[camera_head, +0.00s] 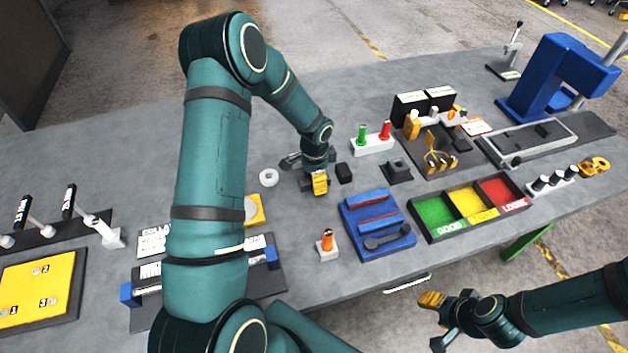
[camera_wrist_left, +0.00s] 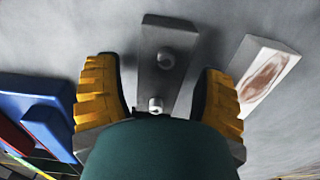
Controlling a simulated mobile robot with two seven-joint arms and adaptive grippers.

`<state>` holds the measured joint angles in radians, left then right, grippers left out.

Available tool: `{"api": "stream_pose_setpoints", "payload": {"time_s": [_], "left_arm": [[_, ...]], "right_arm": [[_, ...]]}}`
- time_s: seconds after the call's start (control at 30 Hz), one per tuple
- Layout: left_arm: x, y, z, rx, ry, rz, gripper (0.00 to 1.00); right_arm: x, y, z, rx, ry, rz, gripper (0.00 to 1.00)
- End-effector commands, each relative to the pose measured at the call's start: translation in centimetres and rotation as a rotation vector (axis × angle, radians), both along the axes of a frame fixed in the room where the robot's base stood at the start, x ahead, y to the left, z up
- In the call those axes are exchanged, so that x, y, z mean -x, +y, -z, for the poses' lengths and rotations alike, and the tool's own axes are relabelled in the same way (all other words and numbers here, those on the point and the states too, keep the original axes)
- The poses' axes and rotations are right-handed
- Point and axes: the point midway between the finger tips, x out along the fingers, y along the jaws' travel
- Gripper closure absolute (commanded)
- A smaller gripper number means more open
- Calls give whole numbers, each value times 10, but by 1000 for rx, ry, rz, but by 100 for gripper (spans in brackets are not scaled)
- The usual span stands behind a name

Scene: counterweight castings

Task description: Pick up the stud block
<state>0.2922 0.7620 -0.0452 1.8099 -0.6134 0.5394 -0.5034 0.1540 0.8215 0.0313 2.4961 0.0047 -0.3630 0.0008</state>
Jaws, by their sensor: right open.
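The stud block (camera_wrist_left: 150,75) is a grey oblong block with two round studs on top, in the left wrist view. It lies on the table between the two yellow-padded fingers of my left gripper (camera_wrist_left: 163,98). The fingers are open, with a narrow gap on each side of the block. In the head view my left gripper (camera_head: 306,174) is low over the middle of the table, and I cannot make out the stud block beneath it. My right gripper (camera_head: 437,321) is open and empty, off the table's front edge.
A pale block with a brown patch (camera_wrist_left: 268,75) lies close to the right finger. A black block (camera_head: 344,172) and a blue tray (camera_head: 362,246) are near the left gripper. A three-colour bin (camera_head: 437,239) stands farther right. A white ring (camera_head: 268,177) lies to the left.

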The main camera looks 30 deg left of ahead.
Motion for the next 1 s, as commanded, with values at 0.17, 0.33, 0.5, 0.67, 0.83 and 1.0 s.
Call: {"api": "stream_pose_setpoints", "payload": {"time_s": [0.17, 0.33, 0.5, 0.67, 0.83, 1.0], "left_arm": [[0, 0, 0, 0, 0, 0, 99], [-1, 0, -1, 0, -1, 1, 100], [-1, 0, -1, 0, -1, 1, 100], [-1, 0, -11, 0, -4, 0, 100], [-2, 0, -40, -1, -7, 0, 100], [-2, 0, -71, -1, -6, 0, 100]], "right_arm": [[0, 0, 0, 0, 0, 0, 53], [0, 0, 0, 0, 0, 0, 53], [0, 0, 0, 0, 0, 0, 53], [0, 0, 0, 0, 0, 0, 53], [0, 0, 0, 0, 0, 0, 53], [0, 0, 0, 0, 0, 0, 53]]}}
